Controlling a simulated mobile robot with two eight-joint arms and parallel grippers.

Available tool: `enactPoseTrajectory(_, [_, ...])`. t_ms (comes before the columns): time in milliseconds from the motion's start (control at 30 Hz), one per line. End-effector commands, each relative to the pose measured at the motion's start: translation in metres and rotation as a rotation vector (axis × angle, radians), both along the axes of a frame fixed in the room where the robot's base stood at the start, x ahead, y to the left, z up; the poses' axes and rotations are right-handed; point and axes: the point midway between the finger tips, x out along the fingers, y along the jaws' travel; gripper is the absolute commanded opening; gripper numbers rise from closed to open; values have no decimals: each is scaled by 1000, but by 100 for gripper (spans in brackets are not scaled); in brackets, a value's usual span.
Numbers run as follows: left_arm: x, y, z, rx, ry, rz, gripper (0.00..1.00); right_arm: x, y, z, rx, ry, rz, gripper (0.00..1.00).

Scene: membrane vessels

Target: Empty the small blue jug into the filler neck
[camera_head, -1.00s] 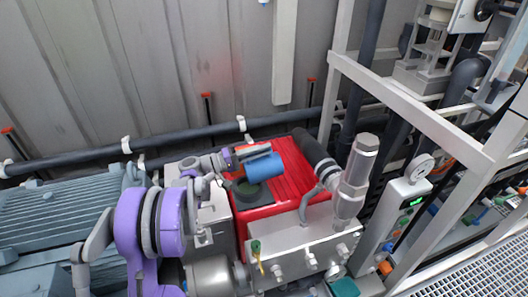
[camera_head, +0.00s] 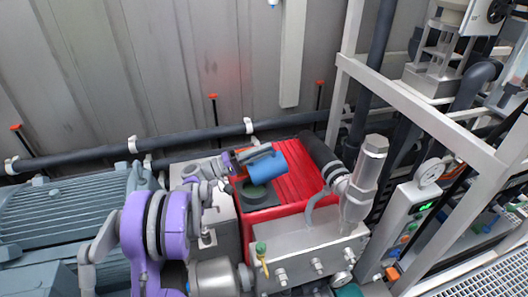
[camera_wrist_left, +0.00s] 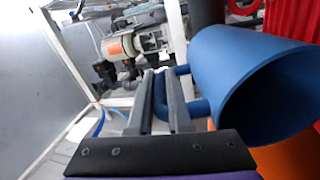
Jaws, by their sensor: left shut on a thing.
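The small blue jug (camera_head: 267,165) is tilted in the air over the red housing in the head view. My left gripper (camera_head: 243,158) is shut on its handle. The left wrist view shows the jug's wide blue body (camera_wrist_left: 235,60) at the right, with its rim facing the lower right, and the handle between the two dark fingers (camera_wrist_left: 168,100). The filler neck (camera_head: 257,195) looks like a dark round opening with a greenish centre, just below the jug on a dark plate. Whether anything is pouring out cannot be seen. My right gripper is not in view.
The red ribbed housing (camera_head: 300,178) lies under and right of the jug. A steel block with fittings (camera_head: 305,250) stands in front, with an upright metal cylinder (camera_head: 364,180) at its right. A dark pipe (camera_head: 200,135) runs along the wall behind.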

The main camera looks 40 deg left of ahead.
Motion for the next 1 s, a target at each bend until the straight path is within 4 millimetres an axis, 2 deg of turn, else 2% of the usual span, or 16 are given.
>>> enactPoseTrajectory(400, [-14, 11, 1, -80, -100, 1, 0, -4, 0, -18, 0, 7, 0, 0])
enactPoseTrajectory(1000, [-15, 12, 3, -91, -113, 1, 0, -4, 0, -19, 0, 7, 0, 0])
